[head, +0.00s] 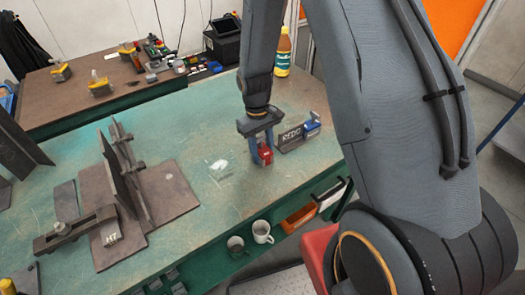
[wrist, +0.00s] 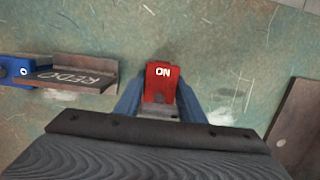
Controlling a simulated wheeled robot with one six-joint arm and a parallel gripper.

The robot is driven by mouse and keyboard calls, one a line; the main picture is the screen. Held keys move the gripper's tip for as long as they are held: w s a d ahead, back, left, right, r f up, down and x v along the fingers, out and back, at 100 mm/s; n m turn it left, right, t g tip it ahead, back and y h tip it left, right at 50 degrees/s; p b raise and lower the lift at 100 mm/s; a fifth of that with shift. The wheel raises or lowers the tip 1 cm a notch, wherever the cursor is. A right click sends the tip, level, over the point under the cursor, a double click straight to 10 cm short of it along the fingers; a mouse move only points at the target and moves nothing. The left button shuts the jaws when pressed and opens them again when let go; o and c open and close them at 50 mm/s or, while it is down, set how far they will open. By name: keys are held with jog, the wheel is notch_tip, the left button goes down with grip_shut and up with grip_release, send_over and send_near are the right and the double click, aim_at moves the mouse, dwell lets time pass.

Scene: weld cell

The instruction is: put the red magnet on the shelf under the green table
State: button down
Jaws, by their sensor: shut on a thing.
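The red magnet (wrist: 160,84) is between the blue fingers of my gripper (wrist: 160,108) in the wrist view, with "ON" marked on it. In the head view my gripper (head: 262,150) points down over the green table (head: 205,200), shut on the red magnet (head: 266,157). The magnet is at or just above the tabletop; I cannot tell whether it touches. Below the table's front edge, a shelf (head: 215,281) holds two mugs and is partly hidden by the tabletop.
A dark angle piece with a blue part (head: 290,139) stands right of my gripper; it is at left in the wrist view (wrist: 85,76). A steel fixture (head: 130,195) occupies the table's left.

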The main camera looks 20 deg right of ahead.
jog(key=c, duration=1.6)
grip_release()
jog(key=shift+f, duration=0.15)
jog(key=o, duration=0.4)
